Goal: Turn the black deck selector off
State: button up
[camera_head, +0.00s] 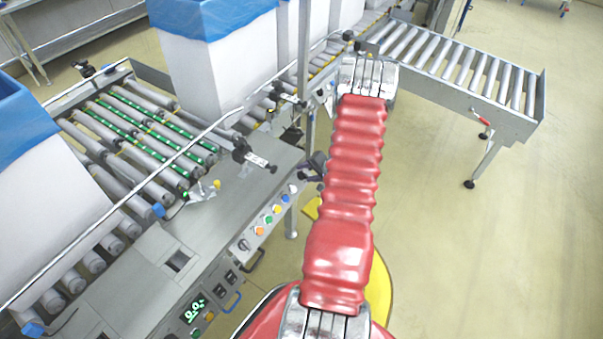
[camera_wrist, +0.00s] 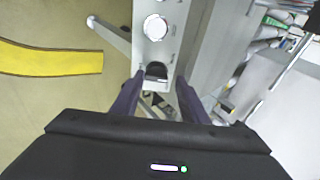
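A small dark selector knob (camera_head: 244,244) sits at the near end of a row of coloured buttons on the grey control panel; it looks like the black deck selector. Its pointing direction is too small to read. My gripper (camera_head: 316,168) is beyond the far, white-button end of that row, partly hidden by my red arm. In the wrist view my gripper (camera_wrist: 157,100) is open, with its two dark fingers apart. A black rounded part (camera_wrist: 156,71) shows just beyond the fingertips, on a narrow grey panel. I cannot tell whether it is the selector or whether the fingers touch it.
A white round part (camera_wrist: 155,27) lies on the panel beyond the black one. Orange (camera_head: 259,230), green (camera_head: 267,219), yellow (camera_head: 276,209), blue (camera_head: 285,198) and white (camera_head: 293,188) buttons line the panel. Blue-lined boxes (camera_head: 215,60) stand on the conveyor.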

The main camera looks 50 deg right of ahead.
jog(key=v, duration=1.3)
jog(key=shift+w+a+f, duration=0.1)
jog(key=shift+a, duration=0.05)
dwell(0.4)
jog(key=s+a+r+n+g, duration=0.1)
jog(key=a+r+n, duration=0.5)
jog(key=a+r, duration=0.5)
jog(key=s+a+r+n+g+y, duration=0.1)
jog(key=a+r+n, duration=0.4)
jog(key=a+r, duration=0.6)
jog(key=s+a+r+n, duration=0.2)
jog(key=a+r+n, duration=0.4)
jog(key=a, duration=1.9)
notch_tip(320, 180, up, 6)
jog(key=shift+s+f+n+g, duration=0.15)
jog(key=shift+s+n+g, duration=0.15)
jog(key=shift+g, duration=0.1)
